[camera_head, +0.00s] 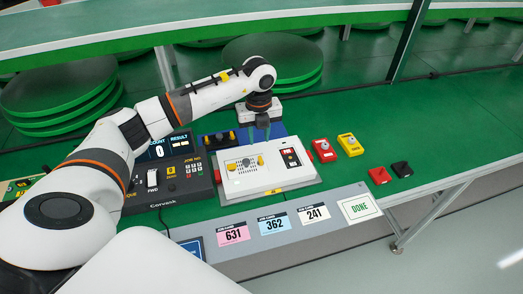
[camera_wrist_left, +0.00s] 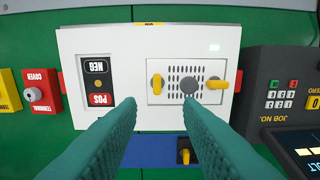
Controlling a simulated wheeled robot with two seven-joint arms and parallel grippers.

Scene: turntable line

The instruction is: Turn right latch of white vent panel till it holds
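The white vent panel (camera_head: 244,177) is set in a white box on the green bench, with a slotted grille and a round grey knob (camera_wrist_left: 189,86). It has two yellow latches. In the head view, the right latch (camera_head: 261,160) is near the red-and-black switch; the wrist view is turned round, so this latch (camera_wrist_left: 156,83) is on the left there, lying up-down. The left latch (camera_head: 232,166) lies sideways in the wrist view (camera_wrist_left: 216,85). My left gripper (camera_head: 260,135) is open and empty above the box; its teal fingertips (camera_wrist_left: 160,101) straddle the right latch's line, apparently without touching it.
A black control box (camera_head: 172,185) stands left of the white box. A red TERMINAL COVER block (camera_head: 324,150) and a yellow block (camera_head: 350,145) stand to its right. A NEG/POS switch (camera_wrist_left: 98,82) is beside the vent panel. Job cards (camera_head: 274,225) lie along the front ledge.

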